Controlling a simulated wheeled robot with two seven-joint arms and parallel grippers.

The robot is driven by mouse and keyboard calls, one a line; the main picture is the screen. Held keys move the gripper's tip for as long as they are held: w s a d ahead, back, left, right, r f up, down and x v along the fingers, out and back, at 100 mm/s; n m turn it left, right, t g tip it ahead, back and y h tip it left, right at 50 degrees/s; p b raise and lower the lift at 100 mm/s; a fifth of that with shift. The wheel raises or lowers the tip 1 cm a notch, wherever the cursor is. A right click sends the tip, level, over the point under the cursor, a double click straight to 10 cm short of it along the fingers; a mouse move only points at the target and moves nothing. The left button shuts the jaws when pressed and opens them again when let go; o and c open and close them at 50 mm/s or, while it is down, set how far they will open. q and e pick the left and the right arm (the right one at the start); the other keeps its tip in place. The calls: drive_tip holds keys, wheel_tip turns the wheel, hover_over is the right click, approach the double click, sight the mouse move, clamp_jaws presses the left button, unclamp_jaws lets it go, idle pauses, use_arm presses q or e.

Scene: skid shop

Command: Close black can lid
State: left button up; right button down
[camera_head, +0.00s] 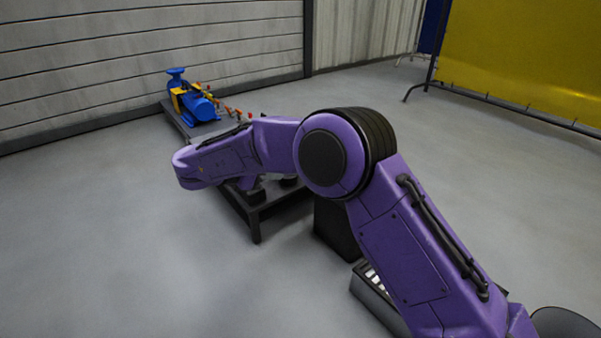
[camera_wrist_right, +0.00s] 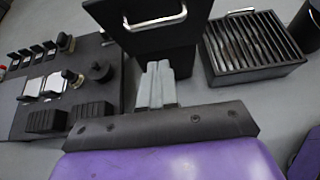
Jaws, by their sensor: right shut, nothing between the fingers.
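A black can stands on the floor beside the skid. In the head view its dark body (camera_head: 335,236) is partly hidden by my purple right arm. In the right wrist view a black panel with a silver handle, seemingly its lid (camera_wrist_right: 143,38), fills the top middle; how far it is open I cannot tell. My right gripper (camera_wrist_right: 158,68) is shut and empty, its grey fingertips in front of the panel's lower part. Whether they touch it I cannot tell. The head view hides this gripper behind the arm. My left gripper is not in view.
A dark skid (camera_head: 262,211) carries a blue and yellow pump (camera_head: 197,104); its black blocks and knobs show at left in the wrist view. A slatted black box (camera_wrist_right: 258,70) with a handle stands right of the can. The floor at left is clear.

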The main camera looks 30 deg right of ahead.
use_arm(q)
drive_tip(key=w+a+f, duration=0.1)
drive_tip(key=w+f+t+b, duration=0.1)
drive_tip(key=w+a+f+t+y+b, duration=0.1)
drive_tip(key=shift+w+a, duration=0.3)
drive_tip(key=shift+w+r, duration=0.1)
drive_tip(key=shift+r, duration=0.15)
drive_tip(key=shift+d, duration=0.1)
use_arm(e)
drive_tip(key=d+r+x, duration=0.1)
drive_tip(key=x, duration=0.8)
drive_tip(key=shift+r, duration=0.35)
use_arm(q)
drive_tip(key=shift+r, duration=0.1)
use_arm(e)
drive_tip(key=shift+w, duration=0.15)
